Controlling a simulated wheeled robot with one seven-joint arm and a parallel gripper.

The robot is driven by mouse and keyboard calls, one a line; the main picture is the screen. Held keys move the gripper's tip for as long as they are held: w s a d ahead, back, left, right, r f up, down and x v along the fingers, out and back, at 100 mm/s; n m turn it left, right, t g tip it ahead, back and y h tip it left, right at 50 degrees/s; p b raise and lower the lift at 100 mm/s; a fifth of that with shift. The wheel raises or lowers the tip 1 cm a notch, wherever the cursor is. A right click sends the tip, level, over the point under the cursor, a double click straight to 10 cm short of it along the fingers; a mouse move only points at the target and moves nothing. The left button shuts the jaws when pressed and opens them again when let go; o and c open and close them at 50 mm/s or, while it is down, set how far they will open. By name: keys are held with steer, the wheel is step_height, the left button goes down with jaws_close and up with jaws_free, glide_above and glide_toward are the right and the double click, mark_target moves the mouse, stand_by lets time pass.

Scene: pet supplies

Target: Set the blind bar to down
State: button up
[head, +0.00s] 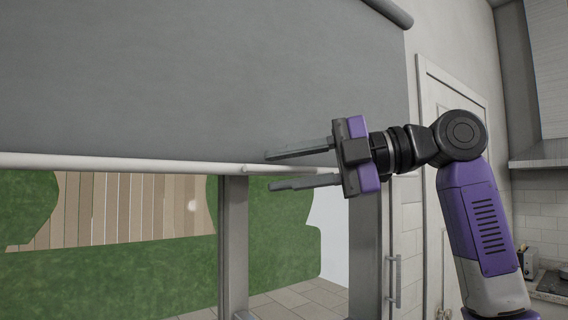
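The grey roller blind (180,75) hangs partway over the window. Its white blind bar (110,162) runs along its lower edge, and a thinner white end part of the bar reaches right to my gripper. My gripper (270,171) is at the right end of the bar, its fingers pointing left. One finger is above the bar and one below in the picture, with visible gaps between the fingers and the bar. The gripper is open. I cannot tell whether the bar lies in depth between the fingers or behind them.
Below the bar, the window shows grass and a wooden fence. A grey window post (234,245) stands below the bar, and another frame post (366,260) is further right. A white door (440,110) and a kitchen counter with a hood (550,152) are at the right.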

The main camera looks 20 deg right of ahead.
steer(key=shift+w+a, duration=0.1)
steer(key=shift+a, duration=0.05)
jaws_close()
stand_by(1.4)
